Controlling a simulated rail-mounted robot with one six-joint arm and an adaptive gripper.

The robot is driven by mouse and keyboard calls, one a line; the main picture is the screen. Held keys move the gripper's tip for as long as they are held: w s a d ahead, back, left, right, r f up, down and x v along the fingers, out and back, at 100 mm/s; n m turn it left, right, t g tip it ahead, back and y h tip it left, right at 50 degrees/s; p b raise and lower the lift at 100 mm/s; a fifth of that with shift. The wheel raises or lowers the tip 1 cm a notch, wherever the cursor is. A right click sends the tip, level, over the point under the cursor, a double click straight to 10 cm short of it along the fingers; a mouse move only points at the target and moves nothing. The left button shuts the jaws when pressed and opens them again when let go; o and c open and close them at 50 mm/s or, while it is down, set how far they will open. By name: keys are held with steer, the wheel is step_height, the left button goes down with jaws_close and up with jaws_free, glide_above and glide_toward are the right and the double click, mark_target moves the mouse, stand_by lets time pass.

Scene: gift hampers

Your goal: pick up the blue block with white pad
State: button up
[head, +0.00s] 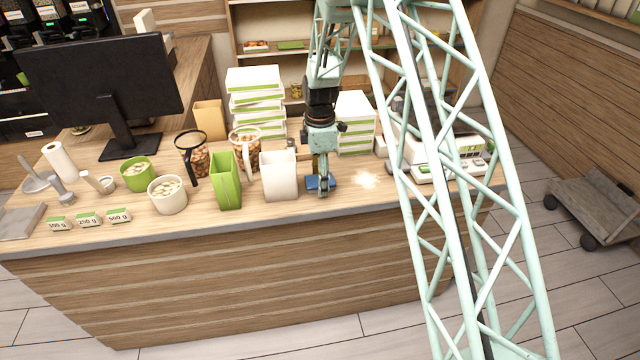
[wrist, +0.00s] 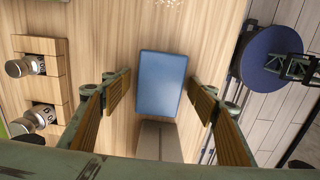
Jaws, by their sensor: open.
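The blue block (wrist: 161,82) lies on the wooden counter in the wrist view, its plain blue face up; I see no white pad on that face. In the head view the blue block (head: 312,184) is partly hidden behind my gripper (head: 322,190), right of the white bag. My gripper (wrist: 160,98) is open, with one wood-coloured finger pad left of the block and one right of it. There is a gap between the block and each finger. I cannot tell how far above the counter the fingertips are.
A grey box-like thing (wrist: 157,141) is close to the block in the wrist view. The white bag (head: 279,175) and green bag (head: 226,181) stand to the left in the head view.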

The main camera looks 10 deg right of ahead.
steer(key=shift+c, duration=0.5)
steer(key=c, duration=0.9)
steer(key=shift+r, duration=0.15)
steer(key=shift+r, duration=1.5)
steer(key=s, duration=0.5)
steer(key=s+r+b, duration=0.1)
steer(key=s, duration=0.4)
steer(key=s+b, duration=0.1)
steer(key=s, duration=0.5)
steer(key=shift+r, duration=0.3)
steer(key=shift+o, duration=0.4)
